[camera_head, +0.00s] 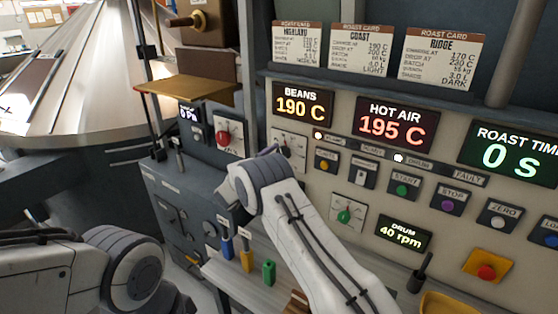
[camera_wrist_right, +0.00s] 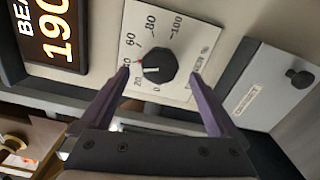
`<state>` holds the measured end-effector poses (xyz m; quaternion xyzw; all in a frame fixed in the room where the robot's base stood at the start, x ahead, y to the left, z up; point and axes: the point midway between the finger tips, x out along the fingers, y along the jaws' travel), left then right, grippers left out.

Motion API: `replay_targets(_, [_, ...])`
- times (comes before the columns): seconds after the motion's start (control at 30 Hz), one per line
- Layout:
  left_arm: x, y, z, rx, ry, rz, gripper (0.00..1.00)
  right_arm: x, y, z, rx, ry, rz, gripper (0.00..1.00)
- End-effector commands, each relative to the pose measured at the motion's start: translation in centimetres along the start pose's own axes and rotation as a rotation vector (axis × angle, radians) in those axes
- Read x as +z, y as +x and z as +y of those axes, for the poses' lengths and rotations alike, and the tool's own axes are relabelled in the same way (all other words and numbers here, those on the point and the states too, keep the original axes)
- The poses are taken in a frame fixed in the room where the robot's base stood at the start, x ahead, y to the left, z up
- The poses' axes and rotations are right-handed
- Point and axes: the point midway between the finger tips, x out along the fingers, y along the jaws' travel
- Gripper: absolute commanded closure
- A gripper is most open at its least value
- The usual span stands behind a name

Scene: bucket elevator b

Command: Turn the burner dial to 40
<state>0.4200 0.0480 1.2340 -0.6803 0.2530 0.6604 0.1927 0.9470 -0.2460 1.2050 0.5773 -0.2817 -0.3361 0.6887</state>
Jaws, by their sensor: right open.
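The burner dial is a black round knob (camera_wrist_right: 155,66) on a white square plate (camera_wrist_right: 185,22) in the right wrist view. The plate carries a scale from 0 to 100, with a small red mark on the left side. The knob's white pointer faces left, toward the low part of the scale; its exact reading is unclear. My right gripper (camera_wrist_right: 158,76) is open, its two purple fingers on either side of the knob. I cannot tell whether they touch it. In the head view my right arm partly hides this plate (camera_head: 291,137). My left gripper is out of view.
The panel also has a red dial (camera_head: 222,138), a green dial (camera_head: 344,215), a START button (camera_head: 404,187) and a red emergency button (camera_head: 486,270). Displays read beans 190 C and hot air 195 C. A wooden shelf (camera_head: 187,88) juts out at left. Coloured scoops stand below.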

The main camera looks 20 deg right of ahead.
Motion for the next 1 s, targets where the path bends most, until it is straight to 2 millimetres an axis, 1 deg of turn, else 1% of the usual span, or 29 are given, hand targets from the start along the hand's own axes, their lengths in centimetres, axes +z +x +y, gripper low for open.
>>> replay_targets(0.03, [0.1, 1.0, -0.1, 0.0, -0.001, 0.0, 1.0, -0.3, -1.3, -0.4, 0.0, 0.001, 0.005, 0.04])
replay_targets(0.2, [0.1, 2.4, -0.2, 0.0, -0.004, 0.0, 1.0, -0.2, -4.6, -0.4, 0.001, 0.0, 0.004, 0.04])
replay_targets(0.3, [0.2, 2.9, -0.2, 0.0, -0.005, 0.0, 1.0, -0.2, -6.1, -0.3, 0.0, 0.001, 0.003, 0.04])
replay_targets(0.4, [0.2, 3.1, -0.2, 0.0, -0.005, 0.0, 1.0, -0.1, -7.0, -0.2, 0.0, 0.001, 0.002, 0.04])
replay_targets(0.53, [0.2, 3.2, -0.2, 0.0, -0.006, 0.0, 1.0, 0.0, -7.5, -0.1, -0.001, 0.0, 0.001, 0.04])
replay_targets(0.83, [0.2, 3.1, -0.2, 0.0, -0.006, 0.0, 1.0, -0.1, -7.4, 0.0, -0.001, 0.007, 0.007, 0.04])
replay_targets(0.93, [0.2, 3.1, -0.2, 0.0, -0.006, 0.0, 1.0, -0.3, -7.0, 0.7, -0.011, 0.069, 0.059, 0.04])
replay_targets(1.0, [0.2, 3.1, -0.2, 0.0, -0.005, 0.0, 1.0, -0.8, -6.7, 1.5, -0.036, 0.159, 0.141, 0.04])
